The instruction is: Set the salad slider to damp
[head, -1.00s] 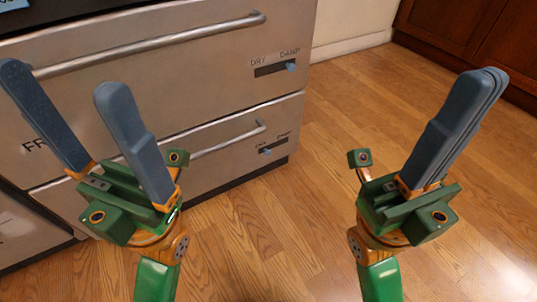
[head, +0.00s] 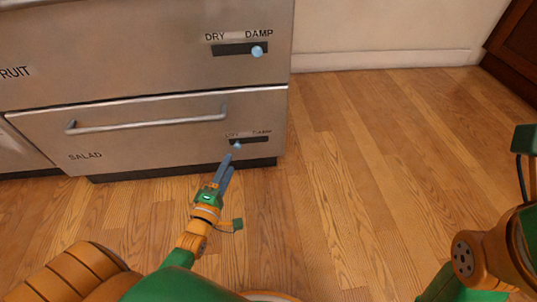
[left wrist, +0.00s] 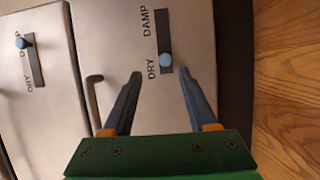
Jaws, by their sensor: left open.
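The salad drawer (head: 150,140) is the lower steel drawer, marked SALAD, and it is closed. Its slider slot (head: 258,139) is at its right end, under the DRY and DAMP labels. The blue salad slider knob (head: 237,146) sits toward the DRY end, and it also shows in the left wrist view (left wrist: 166,59). My left gripper (head: 230,163) points at the knob from below. In the left wrist view its fingers (left wrist: 160,73) are apart, with the knob showing in the gap between the tips. I cannot tell whether they touch it. My right gripper's fingers are out of view.
The fruit drawer (head: 140,60) above has its own slider knob (head: 257,51) toward DAMP. The salad drawer's bar handle (head: 150,123) runs left of the slider. Open wood floor (head: 340,180) lies to the right, with a wooden cabinet (head: 520,75) at the far right.

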